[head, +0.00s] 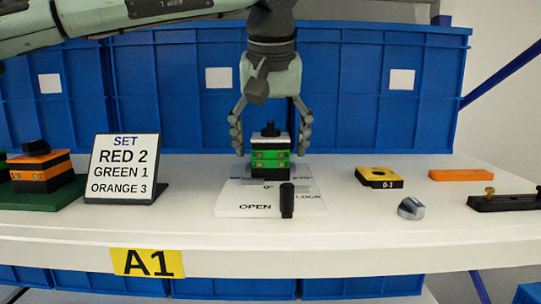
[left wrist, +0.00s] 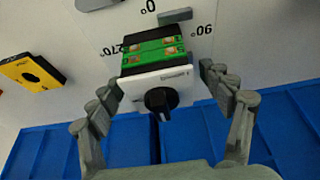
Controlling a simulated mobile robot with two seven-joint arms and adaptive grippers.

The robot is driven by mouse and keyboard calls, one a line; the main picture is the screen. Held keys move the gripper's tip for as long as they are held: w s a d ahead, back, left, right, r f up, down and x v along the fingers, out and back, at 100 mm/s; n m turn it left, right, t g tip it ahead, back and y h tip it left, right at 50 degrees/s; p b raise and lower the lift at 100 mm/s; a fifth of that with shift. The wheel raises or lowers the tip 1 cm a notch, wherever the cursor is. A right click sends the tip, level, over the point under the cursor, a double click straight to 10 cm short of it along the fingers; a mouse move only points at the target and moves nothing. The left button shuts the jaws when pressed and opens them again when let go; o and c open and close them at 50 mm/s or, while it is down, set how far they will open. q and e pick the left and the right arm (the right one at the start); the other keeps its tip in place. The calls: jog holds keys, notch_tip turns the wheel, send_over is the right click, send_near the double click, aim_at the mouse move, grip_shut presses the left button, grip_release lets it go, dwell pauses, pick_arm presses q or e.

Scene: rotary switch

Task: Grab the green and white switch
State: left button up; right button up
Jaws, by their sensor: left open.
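The green and white switch (head: 270,158) stands upright on a white marked plate (head: 238,203) in the head view. It has a black base, a green middle with brass-coloured terminals, a white top and a black knob. In the left wrist view the switch (left wrist: 152,54) lies between my fingers, with its white face and black knob toward the camera. My left gripper (head: 271,140) points down from above with one finger on each side of the switch. The fingers are open, and gaps show between them and the switch. My right gripper is not in view.
A black peg (head: 287,200) stands in front of the switch. An orange and black switch (head: 40,172) and a sign (head: 123,168) are at left. A yellow plate (head: 379,178), grey knob (head: 411,208) and orange block (head: 461,175) lie at right. Blue bins (head: 365,90) stand behind.

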pick_arm(q)
jog(key=c, duration=1.4)
jog(key=shift+r, duration=0.1)
